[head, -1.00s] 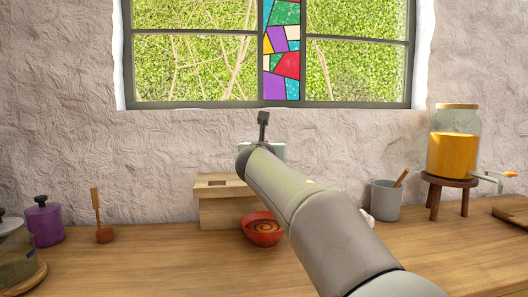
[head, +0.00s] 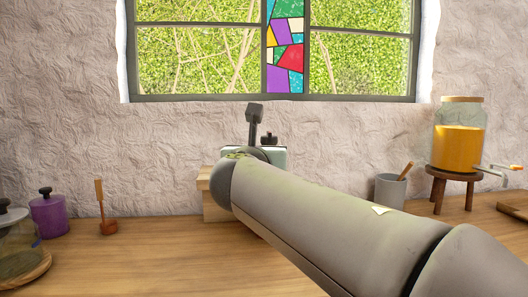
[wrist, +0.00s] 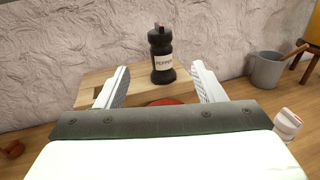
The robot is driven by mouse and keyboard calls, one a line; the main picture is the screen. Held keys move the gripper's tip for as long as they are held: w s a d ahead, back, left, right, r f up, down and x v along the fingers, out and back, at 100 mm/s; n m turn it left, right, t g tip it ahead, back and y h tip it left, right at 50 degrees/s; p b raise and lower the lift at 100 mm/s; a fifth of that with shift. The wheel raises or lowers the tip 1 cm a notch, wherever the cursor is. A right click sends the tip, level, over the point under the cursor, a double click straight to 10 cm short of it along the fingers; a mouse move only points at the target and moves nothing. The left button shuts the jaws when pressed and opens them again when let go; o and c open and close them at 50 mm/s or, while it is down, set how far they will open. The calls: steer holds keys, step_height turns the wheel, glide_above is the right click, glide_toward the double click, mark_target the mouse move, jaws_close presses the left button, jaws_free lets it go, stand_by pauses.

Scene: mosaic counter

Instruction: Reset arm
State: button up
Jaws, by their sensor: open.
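My gripper (wrist: 160,91) is open and empty in the wrist view, its two pale fingers spread apart. A dark pepper bottle (wrist: 161,54) with a white label stands upright on the light wooden block (wrist: 98,78), beyond the fingers and framed between them. A strip of the red bowl (wrist: 166,102) shows just past the gripper body. In the head view my arm crosses from the lower right to the middle. It hides the bowl and most of the wooden block (head: 214,203). My fingers are hidden there.
A grey cup (head: 390,190) with a wooden utensil and a glass dispenser (head: 458,140) on a wooden stand are at the right. A purple jar (head: 48,213) and a small wooden-handled tool (head: 103,212) are at the left.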

steer(key=s+d+f+m+g+h+p, duration=0.2)
steer(key=s+d+f+m+g+p, duration=0.25)
steer(key=d+m+p, duration=0.4)
steer(key=s+d+f+m+g+h+p, duration=0.2)
steer(key=s+d+f+m+g+p, duration=0.3)
steer(key=d+m+p, duration=0.4)
steer(key=s+d+f+m+g+y+p, duration=0.1)
steer(key=s+f+m+g+y+p, duration=0.1)
steer(key=s+m, duration=0.7)
steer(key=s+d+f+m+g+y+p, duration=0.1)
steer(key=s+f+m+g+p, duration=0.3)
steer(key=s, duration=0.6)
steer(key=m+g+y+p, duration=0.1)
steer(key=m+g+p, duration=0.1)
steer(key=m+p, duration=0.1)
steer(key=shift+s+m+y+p, duration=0.2)
steer(key=shift+m+y+p, duration=0.2)
steer(key=shift+m, duration=0.45)
